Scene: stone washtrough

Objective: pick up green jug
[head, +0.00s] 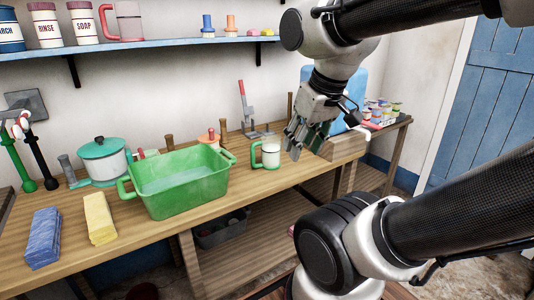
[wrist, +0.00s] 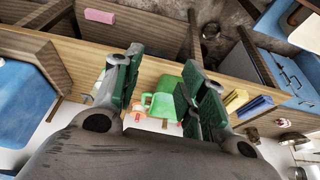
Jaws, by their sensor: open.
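The green jug (head: 268,154) is a small white vessel with a green handle on its left and green at its base. It stands upright on the wooden bench, right of the green tub. My gripper (head: 298,140) is open and empty, just right of the jug and seemingly above the bench, pointing down. In the wrist view, my gripper's (wrist: 165,68) two fingers stand wide apart.
The green tub (head: 180,186) holds water beside the jug. A lidded pot (head: 103,163), a yellow cloth (head: 99,217) and a blue cloth (head: 43,237) lie further left. A red-handled lever (head: 243,103) stands behind. A shelf (head: 160,43) runs above.

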